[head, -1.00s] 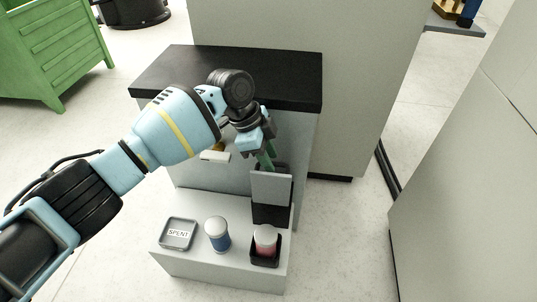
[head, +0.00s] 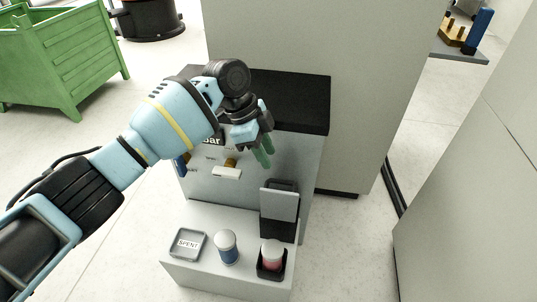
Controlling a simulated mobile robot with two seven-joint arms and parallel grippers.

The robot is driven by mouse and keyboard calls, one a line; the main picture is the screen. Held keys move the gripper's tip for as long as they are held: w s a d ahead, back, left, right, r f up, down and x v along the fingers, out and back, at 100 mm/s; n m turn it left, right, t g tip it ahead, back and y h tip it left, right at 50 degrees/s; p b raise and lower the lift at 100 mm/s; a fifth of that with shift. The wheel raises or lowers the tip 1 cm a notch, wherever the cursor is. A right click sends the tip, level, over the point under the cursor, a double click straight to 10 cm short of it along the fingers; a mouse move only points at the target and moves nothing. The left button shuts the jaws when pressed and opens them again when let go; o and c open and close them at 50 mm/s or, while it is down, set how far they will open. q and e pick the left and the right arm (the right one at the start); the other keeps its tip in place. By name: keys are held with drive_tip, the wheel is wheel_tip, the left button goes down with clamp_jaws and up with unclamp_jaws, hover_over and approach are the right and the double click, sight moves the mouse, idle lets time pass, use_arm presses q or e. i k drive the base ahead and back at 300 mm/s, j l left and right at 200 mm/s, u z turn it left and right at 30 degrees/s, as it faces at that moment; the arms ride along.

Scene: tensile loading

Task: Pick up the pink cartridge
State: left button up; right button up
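The pink cartridge (head: 271,254) stands upright with a pale cap in a black holder (head: 271,272) at the front right of the low grey shelf. My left gripper (head: 264,157), with green fingers, is above and behind it, over a grey-and-black upright panel (head: 280,207), and does not touch the cartridge. The fingers look slightly apart, with nothing visible between them. My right gripper is not in view.
A blue cartridge (head: 227,248) with a white cap stands left of the pink one. A grey tray marked SPENT (head: 188,243) lies further left. A black-topped cabinet (head: 300,103) rises behind the shelf. A green crate (head: 60,65) stands at far left.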

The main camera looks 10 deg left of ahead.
sight(273, 250)
drive_tip(key=k, duration=1)
